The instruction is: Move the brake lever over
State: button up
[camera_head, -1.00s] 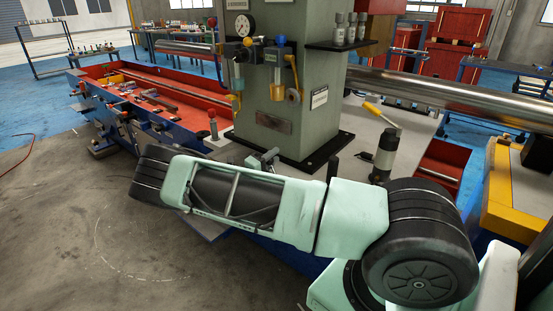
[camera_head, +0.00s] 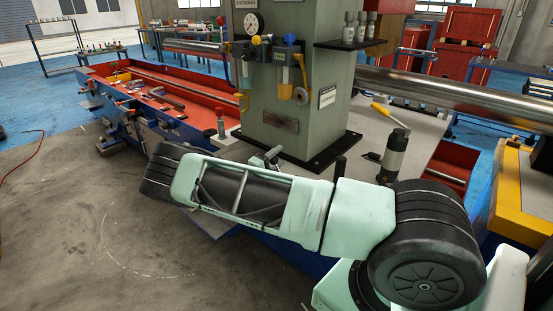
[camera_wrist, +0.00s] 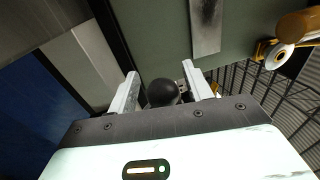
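A round black knob (camera_wrist: 162,92) shows in the wrist view, between the two pale fingers of my gripper (camera_wrist: 160,74). It looks like the end of the brake lever, but its shaft is mostly hidden. The fingers are apart, one on each side of the knob, with gaps showing; I cannot tell how deep the knob sits between them. In the head view my arm crosses the front of the green column (camera_head: 300,110), and my gripper cannot be made out. A short black upright handle (camera_head: 340,167) stands just behind my arm; I cannot tell whether it is the same lever.
A yellow-handled pump (camera_head: 395,150) stands right of the column. A long steel tube (camera_head: 460,92) runs behind it. A red trough (camera_head: 205,109) lies left. A yellow-edged cabinet (camera_head: 512,205) is at the right. The grey floor (camera_head: 70,220) at left is clear.

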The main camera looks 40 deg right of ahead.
jog(key=shift+a, duration=0.1)
jog(key=shift+w+a, duration=0.1)
jog(key=shift+a, duration=0.2)
jog(key=a+f+b, duration=0.2)
jog(key=a+f, duration=0.1)
jog(key=a, duration=1.3)
jog(key=shift+s+a+b, duration=0.15)
jog(key=shift+s+b, duration=0.2)
jog(key=shift+f, duration=0.1)
jog(key=s+a+r+m+y+p, duration=0.2)
jog(key=s+a+r+m+y, duration=0.5)
jog(key=s+a+m, duration=0.2)
jog(key=s+a+r+m+y+p, duration=0.1)
jog(key=s+a+r+m+y, duration=0.6)
jog(key=s, duration=0.6)
jog(key=s+a+r+m+y+p, duration=0.2)
jog(key=s+a+r+m+y, duration=0.4)
jog(key=s+a+m, duration=0.5)
notch_tip(320, 180, up, 2)
jog(key=shift+r+m+g+y+p, duration=0.1)
jog(key=shift+m+g+y+p, duration=0.25)
jog(key=shift+m, duration=0.45)
